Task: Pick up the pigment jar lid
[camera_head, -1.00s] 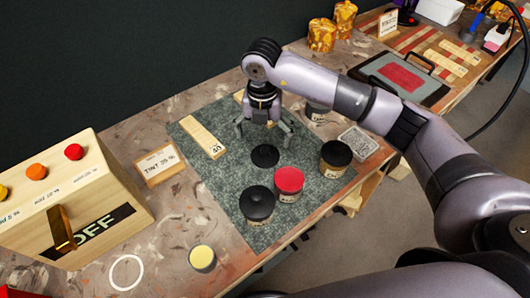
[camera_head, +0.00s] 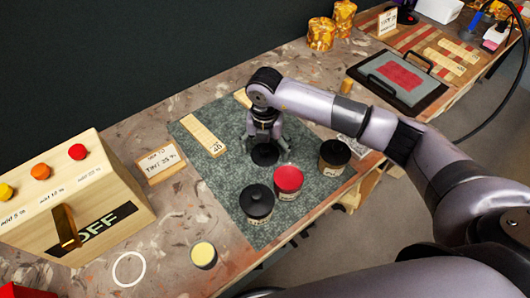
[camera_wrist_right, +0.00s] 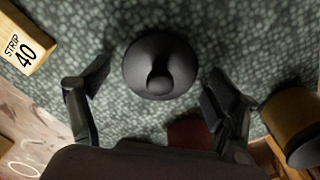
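The round black jar lid (camera_head: 265,155) lies on the green-grey mat (camera_head: 222,187), apart from the jars. In the right wrist view the lid (camera_wrist_right: 160,65) shows a raised knob at its middle. My right gripper (camera_head: 266,150) points down over the lid. Its fingers are spread on either side of the lid, with visible gaps in the right wrist view (camera_wrist_right: 158,77). It is open and holds nothing. In the head view the gripper hides part of the lid. My left gripper is not in view.
Close by stand a black-topped jar (camera_head: 257,203), a red-topped jar (camera_head: 288,180) and another dark-topped jar (camera_head: 334,156). A wooden strip marked 40 (camera_head: 204,134) lies to the left. A wooden box with buttons (camera_head: 75,200) stands at far left.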

